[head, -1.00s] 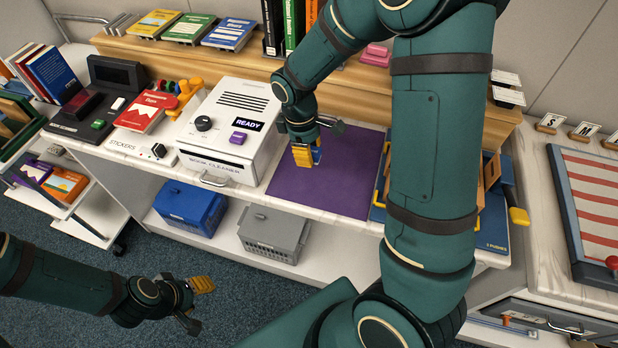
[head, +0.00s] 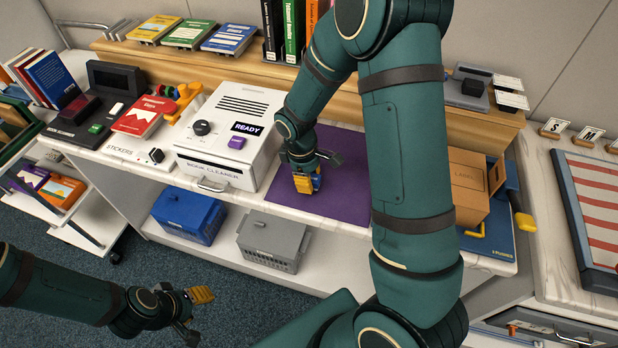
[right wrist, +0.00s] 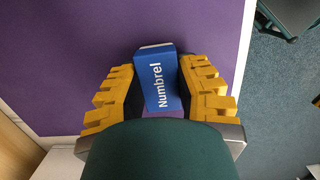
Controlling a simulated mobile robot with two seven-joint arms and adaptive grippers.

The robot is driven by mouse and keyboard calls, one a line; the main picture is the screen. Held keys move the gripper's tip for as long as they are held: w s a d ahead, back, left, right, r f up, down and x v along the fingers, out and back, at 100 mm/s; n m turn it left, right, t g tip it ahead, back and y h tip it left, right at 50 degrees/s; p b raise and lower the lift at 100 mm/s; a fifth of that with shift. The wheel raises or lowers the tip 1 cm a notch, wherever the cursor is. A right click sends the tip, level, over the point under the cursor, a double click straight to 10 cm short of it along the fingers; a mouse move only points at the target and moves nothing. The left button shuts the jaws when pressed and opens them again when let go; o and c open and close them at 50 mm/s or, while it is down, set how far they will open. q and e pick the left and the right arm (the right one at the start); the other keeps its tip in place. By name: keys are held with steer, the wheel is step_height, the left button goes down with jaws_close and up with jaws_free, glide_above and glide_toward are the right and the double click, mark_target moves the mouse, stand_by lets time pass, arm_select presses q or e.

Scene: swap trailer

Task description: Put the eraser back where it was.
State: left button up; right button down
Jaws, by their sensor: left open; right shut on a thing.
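My right gripper (head: 308,182) is over the purple mat (head: 345,190), near its front edge. It is shut on a blue block (right wrist: 160,85) lettered "Numbrel", which looks like the eraser in a sleeve. In the right wrist view the block sits between the yellow finger pads of the right gripper (right wrist: 160,92), with the mat behind it. Whether the block touches the mat is hard to tell. My left gripper (head: 200,308) is open and empty, low over the floor at the left.
A white cleaner machine (head: 232,130) marked READY stands left of the mat. A cardboard box (head: 468,185) is on the blue board (head: 490,242) to the right. A wooden ledge (head: 180,60) with books runs behind. My right arm hides part of the counter.

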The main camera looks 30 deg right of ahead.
steer(key=c, duration=0.8)
jaws_free()
steer(key=shift+f, duration=0.15)
steer(key=shift+o, duration=0.2)
steer(key=shift+w+r, duration=0.1)
steer(key=shift+r, duration=0.4)
step_height(320, 180, up, 11)
steer(key=w+a+p, duration=0.1)
steer(key=p, duration=0.2)
steer(key=shift+r, duration=0.15)
steer(key=shift+w+a, duration=0.1)
